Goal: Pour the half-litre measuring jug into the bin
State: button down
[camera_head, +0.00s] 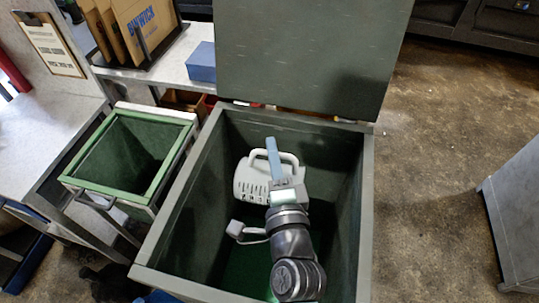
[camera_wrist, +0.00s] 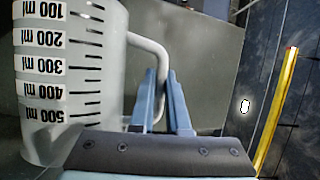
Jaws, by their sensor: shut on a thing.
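The measuring jug (camera_head: 252,181) is white with a looped handle. It is inside the opening of the big green bin (camera_head: 369,200), whose lid stands raised. In the wrist view, the jug (camera_wrist: 45,95) fills the left side, with black volume marks from 100 to 500 ml. My gripper (camera_head: 272,146) reaches over the bin. In the wrist view, the blue-grey fingers (camera_wrist: 165,85) of my gripper are shut on the jug's handle. The jug's mouth and contents do not show clearly, and I cannot tell its exact tilt.
A smaller green bin (camera_head: 73,182) stands left of the big one. The raised lid (camera_head: 305,55) blocks the far side. A workbench (camera_head: 45,130) is at left, with a blue box (camera_head: 201,62) behind. A grey cabinet (camera_head: 515,210) stands at right, with clear floor between.

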jog(key=shift+s+d+r+m+t+b, duration=0.15)
jog(key=shift+d+m+t+b, duration=0.1)
jog(key=shift+d+m+b, duration=0.45)
jog(key=shift+s+d+r+m+t+b, duration=0.1)
jog(key=shift+d+m+t+b, duration=0.15)
jog(key=shift+m+b, duration=0.45)
jog(key=shift+s+d+r+b, duration=0.1)
jog(key=shift+d+r+b, duration=0.05)
jog(key=shift+b, duration=0.4)
jog(key=shift+d+m, duration=0.1)
jog(key=shift+m, duration=0.2)
jog(key=shift+r, duration=0.1)
dwell(0.6)
